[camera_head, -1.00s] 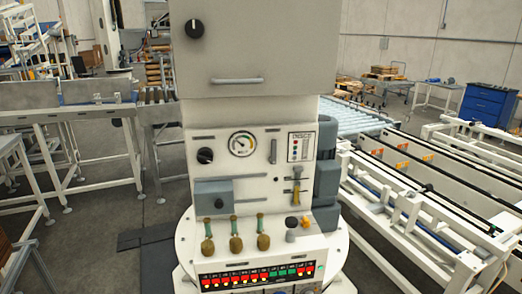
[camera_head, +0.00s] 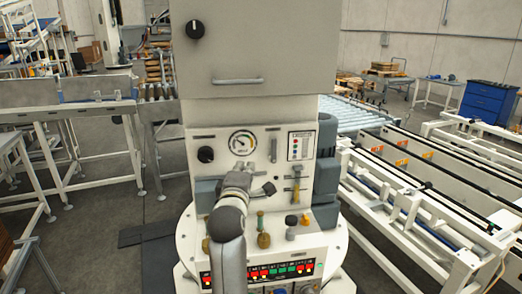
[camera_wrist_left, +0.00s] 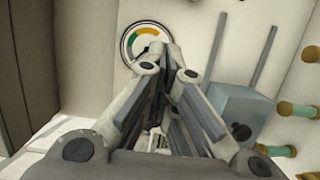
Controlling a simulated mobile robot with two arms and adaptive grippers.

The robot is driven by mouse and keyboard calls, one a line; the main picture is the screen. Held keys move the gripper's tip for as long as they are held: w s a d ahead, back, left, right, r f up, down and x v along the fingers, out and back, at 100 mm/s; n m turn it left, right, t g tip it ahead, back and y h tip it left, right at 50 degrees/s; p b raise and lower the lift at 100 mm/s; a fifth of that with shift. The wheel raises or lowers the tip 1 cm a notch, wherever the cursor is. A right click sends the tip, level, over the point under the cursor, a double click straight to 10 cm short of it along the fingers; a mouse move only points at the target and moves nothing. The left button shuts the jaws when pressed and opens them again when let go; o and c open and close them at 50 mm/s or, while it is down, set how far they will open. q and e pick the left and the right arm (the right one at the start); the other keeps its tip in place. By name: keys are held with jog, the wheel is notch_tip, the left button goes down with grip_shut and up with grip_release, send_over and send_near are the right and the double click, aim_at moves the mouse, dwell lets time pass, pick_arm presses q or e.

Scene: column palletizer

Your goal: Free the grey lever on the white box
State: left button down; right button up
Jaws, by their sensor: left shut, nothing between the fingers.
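The white box (camera_head: 263,142) is the upright panel with a round gauge (camera_head: 242,143). A thin upright grey lever (camera_head: 273,150) sits on its face just right of the gauge; I cannot tell what holds it. My left gripper (camera_head: 268,189) is shut and empty in front of the panel, below the gauge and lever and apart from the lever. The upright lever is not clearly visible there. My right gripper is not in view.
A blue-grey block (camera_head: 207,192) projects from the panel, partly behind my left arm. Brass-ended handles (camera_head: 263,237), a yellow-marked slider (camera_head: 296,185) and a button strip (camera_head: 290,270) lie around and below. A grey cabinet (camera_head: 245,50) overhangs the panel. Conveyor frames flank it.

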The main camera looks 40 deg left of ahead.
aim_at(274, 151)
pick_arm(q)
jog(key=shift+s+a+r+n, duration=0.1)
jog(key=shift+a+r+n, duration=0.1)
jog(key=shift+r+n, duration=0.15)
jog(key=p+x, duration=0.1)
jog(key=x, duration=0.3)
jog(key=p+x, duration=0.2)
jog(key=x, duration=0.3)
jog(key=shift+a+r+p, duration=0.2)
jog(key=shift+a+p, duration=0.05)
jog(key=shift+p, duration=0.05)
jog(key=w, duration=0.1)
jog(key=w+d+p, duration=0.1)
jog(key=w, duration=0.1)
jog(key=shift+d+p, duration=0.3)
jog(key=shift+p, duration=0.1)
jog(key=shift+w+d+f, duration=0.15)
jog(key=shift+w+d, duration=0.2)
jog(key=shift+d, duration=0.15)
jog(key=shift+a, duration=0.15)
